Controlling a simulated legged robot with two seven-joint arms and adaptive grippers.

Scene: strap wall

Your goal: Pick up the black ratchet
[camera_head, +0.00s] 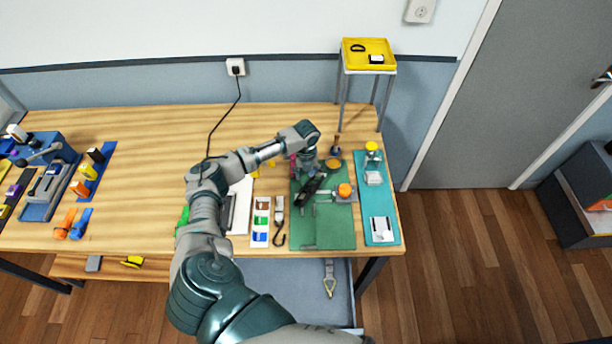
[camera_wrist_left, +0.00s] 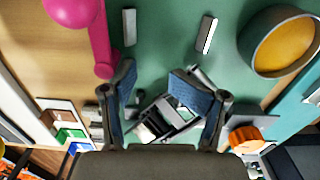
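The black ratchet (camera_head: 310,190) lies on the green mat (camera_head: 335,228) at the right part of the wooden workbench. It also shows in the left wrist view (camera_wrist_left: 165,117), a dark frame with grey metal parts, lying at a slant. My left gripper (camera_head: 306,165) reaches over the mat from the left, near the ratchet's far end. In the left wrist view my left gripper (camera_wrist_left: 154,72) is open, with its two blue-padded fingers apart and the ratchet seen between them. The fingers hide parts of the ratchet's sides. I cannot tell whether they touch it. My right gripper is not in view.
An orange knob (camera_head: 345,190) is right of the ratchet. A pink item (camera_wrist_left: 100,35) and a round pot with yellow inside (camera_wrist_left: 283,42) flank the gripper. A teal mat (camera_head: 382,210) lies to the right. The mat's near part is mostly clear.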

